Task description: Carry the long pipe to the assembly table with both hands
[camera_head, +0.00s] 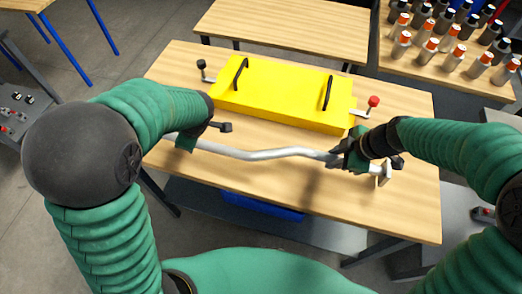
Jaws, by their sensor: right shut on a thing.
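The long pipe (262,155) is silver-grey with bends along its length. It runs left to right over the near part of the wooden assembly table (415,215); I cannot tell whether it touches the top. My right gripper (349,157) is shut on the pipe near its right end, and a short bent end shows beyond it. My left gripper (190,138) is at the pipe's left part, largely hidden behind my own arm; its jaws do not show clearly.
A yellow box (285,95) with two black handles stands on the table behind the pipe, with black-knobbed and red-knobbed levers beside it. Another wooden table (285,28) is behind. Several bottles (445,45) stand on a table at top right. A blue bin (262,206) is below.

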